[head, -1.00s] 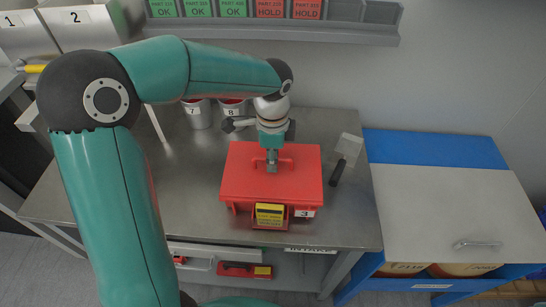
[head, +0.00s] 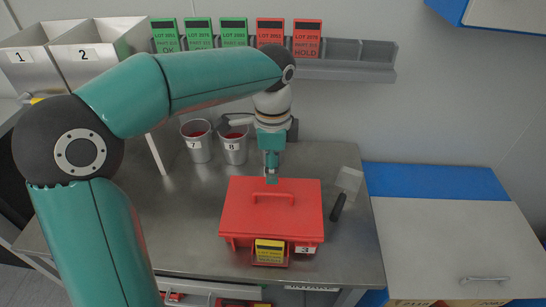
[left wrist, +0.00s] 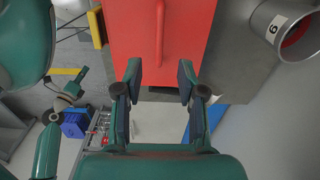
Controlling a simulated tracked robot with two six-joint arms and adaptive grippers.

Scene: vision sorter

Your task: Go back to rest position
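My left gripper (head: 271,178) is at the rear edge of the red box (head: 240,215) in the head view, clear of its lid handle (head: 273,198). In the left wrist view its two fingers (left wrist: 160,78) are spread apart with nothing between them. The red box (left wrist: 190,35) and its handle (left wrist: 160,35) lie beyond the fingertips there. The lid sits on the box. My right gripper does not show in the head view. Part of another teal arm of mine shows at the left of the left wrist view, too small to read its fingers.
On the steel table (head: 185,240) stand buckets 7 (head: 197,146) and 8 (head: 234,150), and a scraper-like tool (head: 344,191). A card rack (head: 345,70) is on the wall. A blue-edged cabinet (head: 435,185) stands right. Bucket 6 (left wrist: 283,28) shows in the wrist view.

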